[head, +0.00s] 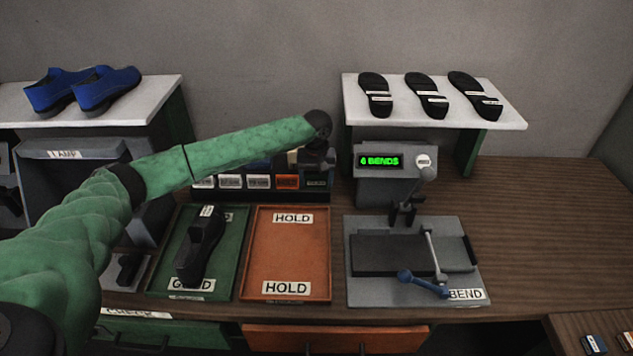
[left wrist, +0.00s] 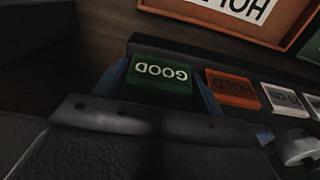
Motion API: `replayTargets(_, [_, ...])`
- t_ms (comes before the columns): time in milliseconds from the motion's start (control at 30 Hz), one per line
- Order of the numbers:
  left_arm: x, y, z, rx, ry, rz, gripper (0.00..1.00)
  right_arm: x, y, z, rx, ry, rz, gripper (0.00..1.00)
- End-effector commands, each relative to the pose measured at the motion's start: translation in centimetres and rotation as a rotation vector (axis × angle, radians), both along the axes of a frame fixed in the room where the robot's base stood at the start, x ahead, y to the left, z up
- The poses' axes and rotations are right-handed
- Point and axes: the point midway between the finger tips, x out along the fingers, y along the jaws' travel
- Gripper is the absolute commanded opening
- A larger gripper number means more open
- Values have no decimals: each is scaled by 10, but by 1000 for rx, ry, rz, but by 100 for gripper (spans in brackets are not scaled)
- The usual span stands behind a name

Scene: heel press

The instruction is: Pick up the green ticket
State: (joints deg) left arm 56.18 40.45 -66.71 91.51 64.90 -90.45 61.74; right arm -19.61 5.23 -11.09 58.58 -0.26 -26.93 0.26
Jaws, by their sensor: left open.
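The green ticket reading GOOD (left wrist: 160,74) is in the left wrist view, upside down in that picture. In the head view it shows as a dark green ticket (head: 317,183) at the right end of the ticket rack (head: 262,196). My left gripper (head: 321,162) is over that end of the rack, pointing down. In the left wrist view, its bluish fingers stand on either side of the green ticket, and the jaws are open. I cannot tell whether the fingers touch it. My right gripper is not in view.
An orange HOLD ticket (left wrist: 232,89) and white tickets sit beside the green one. A green tray (head: 228,268) with a dark shoe part and an empty orange HOLD tray (head: 287,251) lie in front. A press (head: 365,291) stands right; the bench beyond is clear.

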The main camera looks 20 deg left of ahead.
Motion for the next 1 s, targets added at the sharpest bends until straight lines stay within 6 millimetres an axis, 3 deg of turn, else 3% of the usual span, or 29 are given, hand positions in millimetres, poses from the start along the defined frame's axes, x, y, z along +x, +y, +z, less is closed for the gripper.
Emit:
replayTargets(33, [0, 0, 0, 0, 0, 0, 65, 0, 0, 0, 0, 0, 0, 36])
replayTargets(167, [0, 0, 0, 0, 0, 0, 42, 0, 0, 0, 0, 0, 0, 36])
replayTargets(567, [0, 0, 8, -1, 0, 0, 42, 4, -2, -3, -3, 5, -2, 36])
replayTargets(1000, [0, 0, 74, -1, 0, 0, 42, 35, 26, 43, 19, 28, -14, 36])
